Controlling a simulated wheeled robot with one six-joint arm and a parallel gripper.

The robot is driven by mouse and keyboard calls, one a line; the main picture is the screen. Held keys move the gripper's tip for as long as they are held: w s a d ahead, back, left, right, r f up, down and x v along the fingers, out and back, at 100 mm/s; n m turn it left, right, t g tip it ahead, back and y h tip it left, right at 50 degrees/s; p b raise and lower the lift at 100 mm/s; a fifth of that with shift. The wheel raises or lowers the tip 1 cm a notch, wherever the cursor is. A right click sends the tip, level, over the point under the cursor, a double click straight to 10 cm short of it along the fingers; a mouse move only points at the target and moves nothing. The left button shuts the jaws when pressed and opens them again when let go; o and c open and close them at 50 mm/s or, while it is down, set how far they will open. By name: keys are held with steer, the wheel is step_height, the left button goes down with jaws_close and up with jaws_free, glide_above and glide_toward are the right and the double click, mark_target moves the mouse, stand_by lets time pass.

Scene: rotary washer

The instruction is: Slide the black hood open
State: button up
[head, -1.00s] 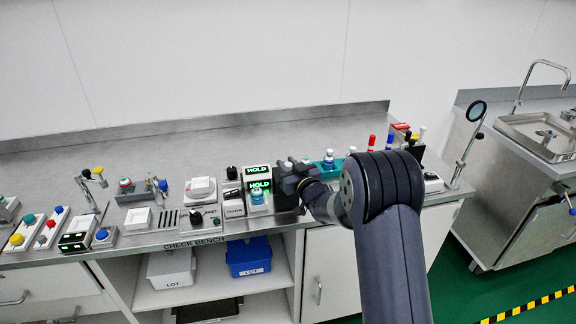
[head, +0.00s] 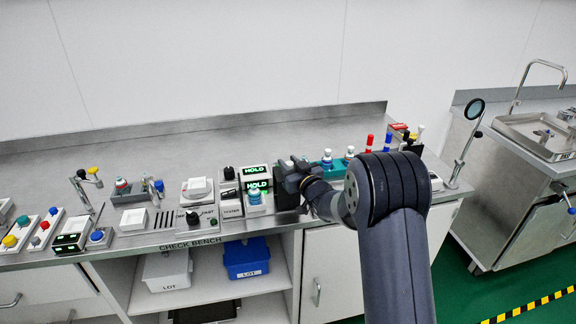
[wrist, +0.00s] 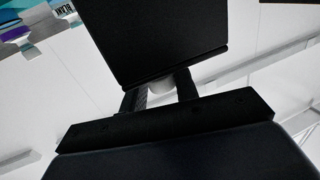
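The black hood (head: 286,197) is a dark box shape on the bench, just right of the green HOLD displays. My gripper (head: 291,174) reaches in from the right and is at the hood's upper part. In the wrist view a large flat black panel (wrist: 165,38), which appears to be the hood, fills the top middle. The two fingers of my gripper (wrist: 160,90) run up to its lower edge and stand apart. A pale rounded part shows between them. The fingertips are hidden by the panel, so I cannot tell whether they touch or grip anything.
A blue-capped bottle (head: 254,197) stands left of the hood, below the HOLD displays (head: 256,170). A teal rack (head: 333,170) with several bottles is close behind my gripper on the right. A black rotary knob (head: 192,217) is further left. The back of the bench is clear.

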steer(key=o, duration=0.4)
steer(key=shift+d, duration=0.15)
steer(key=b+v, duration=0.2)
steer(key=v, duration=0.8)
steer(key=shift+s+d, duration=0.2)
steer(key=shift+s, duration=0.1)
steer(key=p+x, duration=0.2)
steer(key=x, duration=0.8)
steer(key=shift+w+a, duration=0.25)
steer(key=shift+w+a+r, duration=0.1)
steer(key=shift+a, duration=0.05)
steer(key=shift+a+p, duration=0.1)
steer(key=shift+p, duration=0.25)
